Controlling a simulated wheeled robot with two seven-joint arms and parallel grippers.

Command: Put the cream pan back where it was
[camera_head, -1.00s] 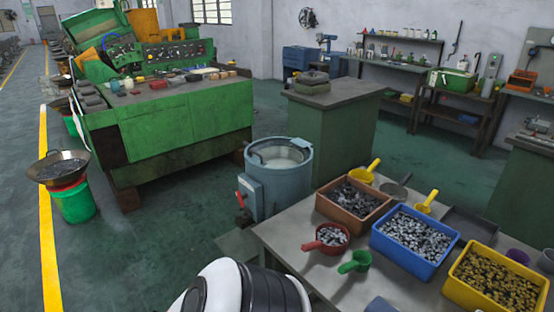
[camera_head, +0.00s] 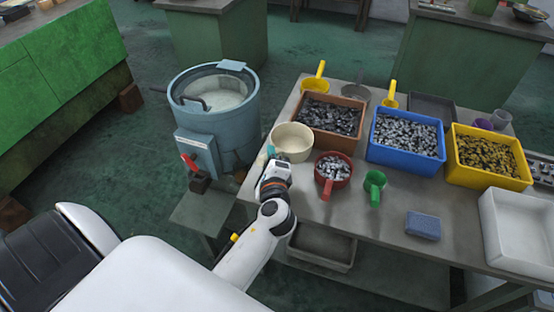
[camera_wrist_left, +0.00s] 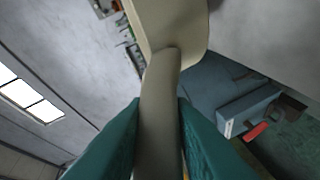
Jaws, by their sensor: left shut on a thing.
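The cream pan (camera_head: 292,143) is at the left end of the grey work table (camera_head: 390,225), left of the red scoop and in front of the brown bin. It looks upright and its inside looks empty. I cannot tell whether its base touches the table. My left gripper (camera_head: 269,154) is at its near left side. In the left wrist view the teal fingers (camera_wrist_left: 160,132) are shut on the pan's cream handle (camera_wrist_left: 160,95), and part of the pan bowl (camera_wrist_left: 172,24) shows beyond. My right gripper is not in view.
A brown bin (camera_head: 331,141), a blue bin (camera_head: 377,159) and a yellow bin (camera_head: 452,176) hold small parts. A red scoop (camera_head: 333,190) and a green scoop (camera_head: 374,188) lie in front. A blue-grey drum machine (camera_head: 235,127) stands left. Table space near the blue sponge (camera_head: 423,226) is clear.

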